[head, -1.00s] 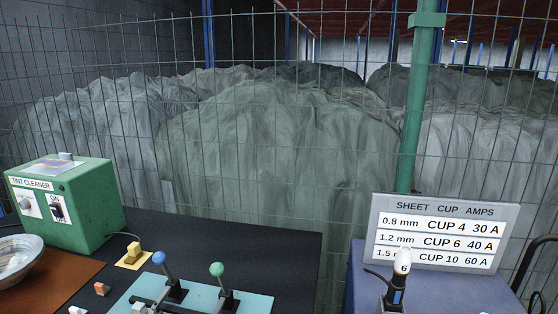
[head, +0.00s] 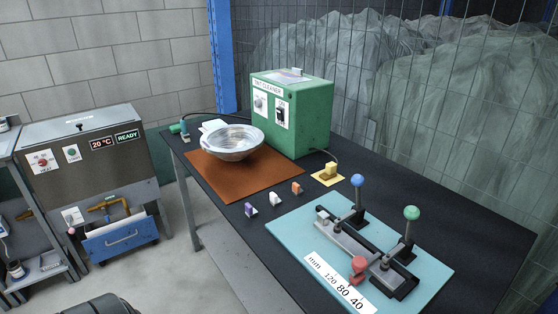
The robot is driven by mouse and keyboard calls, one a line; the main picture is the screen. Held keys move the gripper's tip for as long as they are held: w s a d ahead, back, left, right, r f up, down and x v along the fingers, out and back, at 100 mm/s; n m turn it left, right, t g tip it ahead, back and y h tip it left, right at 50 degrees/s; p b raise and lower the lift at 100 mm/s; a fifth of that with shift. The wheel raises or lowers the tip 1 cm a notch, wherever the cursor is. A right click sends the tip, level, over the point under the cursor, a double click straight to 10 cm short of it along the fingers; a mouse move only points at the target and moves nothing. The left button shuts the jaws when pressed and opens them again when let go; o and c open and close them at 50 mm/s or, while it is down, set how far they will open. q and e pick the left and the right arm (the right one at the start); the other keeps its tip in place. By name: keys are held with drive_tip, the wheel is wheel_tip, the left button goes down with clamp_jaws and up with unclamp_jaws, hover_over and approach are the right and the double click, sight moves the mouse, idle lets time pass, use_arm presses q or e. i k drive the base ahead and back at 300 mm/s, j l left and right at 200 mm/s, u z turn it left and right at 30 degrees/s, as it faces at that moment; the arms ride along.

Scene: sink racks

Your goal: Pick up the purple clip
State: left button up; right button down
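The purple clip (head: 251,210) is a small purple-and-white piece on the black table top, near the table's front edge. It is at the left end of a short row with a white clip (head: 275,199) and an orange clip (head: 297,188). Nothing touches it. Neither of my grippers is in the head view.
A metal cabinet (head: 75,160) stands left. Grey floor lies between.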

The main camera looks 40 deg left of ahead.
sight(250, 212)
drive_tip(key=u, duration=1.5)
